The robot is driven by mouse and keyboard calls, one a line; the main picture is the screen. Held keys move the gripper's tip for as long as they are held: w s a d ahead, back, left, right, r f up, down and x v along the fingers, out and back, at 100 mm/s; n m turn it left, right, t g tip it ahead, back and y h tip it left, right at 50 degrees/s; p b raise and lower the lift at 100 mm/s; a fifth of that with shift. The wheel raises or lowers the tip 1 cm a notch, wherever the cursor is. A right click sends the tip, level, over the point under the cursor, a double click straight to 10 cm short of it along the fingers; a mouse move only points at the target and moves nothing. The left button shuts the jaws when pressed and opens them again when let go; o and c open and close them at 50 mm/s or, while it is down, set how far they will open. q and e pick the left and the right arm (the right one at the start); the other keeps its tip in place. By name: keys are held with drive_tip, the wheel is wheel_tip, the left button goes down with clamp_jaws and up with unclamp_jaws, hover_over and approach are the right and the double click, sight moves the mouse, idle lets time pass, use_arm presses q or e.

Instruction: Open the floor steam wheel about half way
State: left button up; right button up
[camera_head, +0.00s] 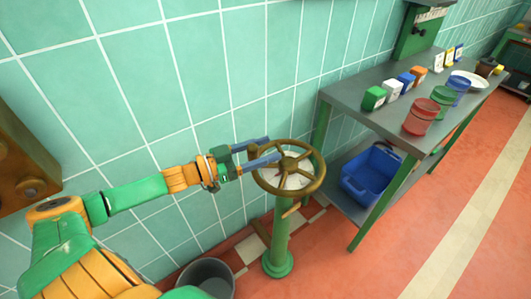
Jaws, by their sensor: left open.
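The steam wheel (290,165) is a brass-coloured handwheel with spokes, on top of a green floor pedestal (279,240). A pale disc shows beneath its spokes. My left gripper (268,151) comes in from the left with its two blue fingers apart. The fingers reach to the wheel's left rim, one at its far left side and one over the near left part. I cannot tell whether they touch the rim. My right gripper is out of view.
A grey metal table (340,97) on green legs stands to the right, with small coloured boxes (373,98), a red jar (420,117) and a white plate (470,79). A blue bin (370,175) sits on its lower shelf. A grey bucket (207,276) stands left of the pedestal. Tiled wall is close behind.

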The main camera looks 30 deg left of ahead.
use_arm(q)
drive_tip(key=shift+w+d, duration=0.1)
drive_tip(key=shift+w, duration=0.05)
clamp_jaws()
idle(1.4)
